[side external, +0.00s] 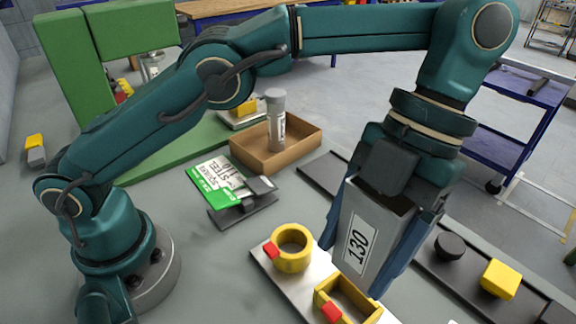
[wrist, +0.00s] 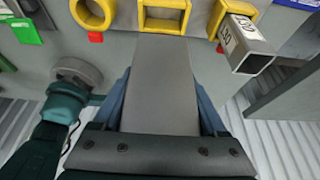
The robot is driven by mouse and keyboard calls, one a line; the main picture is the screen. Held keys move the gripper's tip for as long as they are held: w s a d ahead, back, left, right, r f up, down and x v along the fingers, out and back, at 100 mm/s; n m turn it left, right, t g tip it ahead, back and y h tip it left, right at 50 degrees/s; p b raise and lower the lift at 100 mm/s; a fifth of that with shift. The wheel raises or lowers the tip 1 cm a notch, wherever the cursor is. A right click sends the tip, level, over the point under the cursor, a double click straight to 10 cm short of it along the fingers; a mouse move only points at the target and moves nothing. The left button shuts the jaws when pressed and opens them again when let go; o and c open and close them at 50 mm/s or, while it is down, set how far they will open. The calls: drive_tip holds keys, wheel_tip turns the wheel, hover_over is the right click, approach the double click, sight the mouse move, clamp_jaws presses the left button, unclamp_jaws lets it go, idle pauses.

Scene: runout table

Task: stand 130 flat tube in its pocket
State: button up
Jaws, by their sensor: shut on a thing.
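The 130 flat tube (side external: 361,240) is a grey rectangular tube with a white label reading 130. My gripper (side external: 362,262) is shut on it, with a blue finger on either side. It also fills the middle of the wrist view (wrist: 162,85). In the side view the tube hangs roughly upright, leaning a little, close to the yellow rectangular pocket (side external: 322,297). That pocket (wrist: 146,19) has a red tag and lies just beyond the tube in the wrist view. The pocket looks empty. The tube's gap to the plate cannot be judged.
A yellow round pocket (side external: 291,262) sits beside the rectangular one. A labelled square tube (wrist: 246,45) stands in a third yellow holder. A cardboard box (side external: 247,155) holds a round tube (side external: 276,122). A black knob (side external: 450,246) and yellow block (side external: 500,279) lie right.

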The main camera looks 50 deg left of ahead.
sight(350, 278)
idle(0.3)
drive_tip(key=shift+f, duration=2.9)
drive_tip(key=shift+f, duration=1.8)
drive_tip(key=o, duration=1.5)
drive_tip(key=shift+c, duration=0.2)
drive_tip(key=shift+v, duration=2.5)
